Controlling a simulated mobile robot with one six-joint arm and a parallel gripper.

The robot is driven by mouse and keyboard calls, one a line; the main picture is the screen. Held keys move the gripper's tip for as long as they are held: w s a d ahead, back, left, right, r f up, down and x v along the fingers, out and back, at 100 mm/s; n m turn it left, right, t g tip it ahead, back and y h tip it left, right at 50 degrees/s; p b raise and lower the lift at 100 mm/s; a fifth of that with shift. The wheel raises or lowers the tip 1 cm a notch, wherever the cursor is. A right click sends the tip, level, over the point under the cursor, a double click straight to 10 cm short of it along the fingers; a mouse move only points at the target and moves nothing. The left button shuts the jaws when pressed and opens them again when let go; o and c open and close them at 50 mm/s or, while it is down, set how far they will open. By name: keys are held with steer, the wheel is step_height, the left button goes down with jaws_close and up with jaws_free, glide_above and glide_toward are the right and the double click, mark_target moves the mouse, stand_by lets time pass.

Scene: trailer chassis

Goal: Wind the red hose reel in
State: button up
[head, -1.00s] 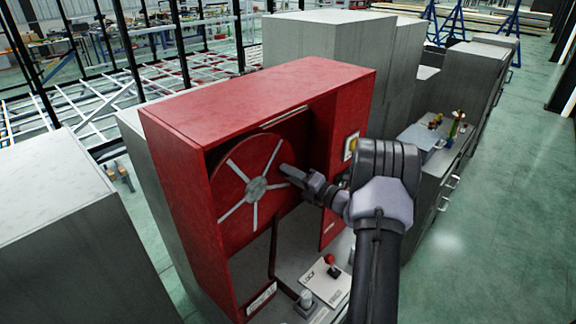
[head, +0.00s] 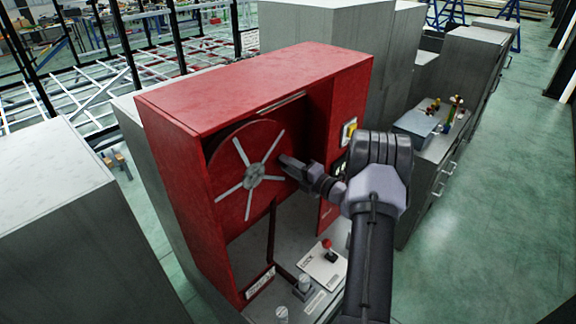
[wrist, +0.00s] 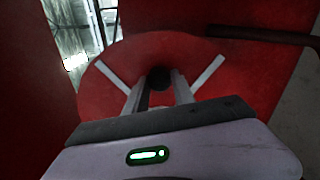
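The red hose reel (head: 238,165) is a red disc with pale spokes and a grey hub. It stands upright inside an open red cabinet (head: 262,85). In the wrist view the reel (wrist: 105,75) fills the middle, and a dark round knob (wrist: 160,76) stands out from its face. My gripper (head: 288,162) reaches in from the right to the right part of the disc. In the wrist view my gripper's fingers (wrist: 161,88) are on both sides of the knob, which fills the gap between their tips. In the head view the knob is hidden by the fingers.
Below the reel a counter holds a white plate with a red-knobbed lever (head: 327,246) and grey cylinders (head: 303,284). A yellow switch (head: 349,131) is on the cabinet's right panel. Grey cabinets (head: 48,190) stand left and behind. Green floor is free at right.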

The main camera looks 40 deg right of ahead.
steer(key=o, duration=0.4)
steer(key=shift+f, duration=0.15)
steer(key=shift+o, duration=0.2)
steer(key=s+d+b, duration=0.2)
steer(key=s, duration=1.5)
steer(key=shift+s+d, duration=0.15)
steer(key=shift+d, duration=0.1)
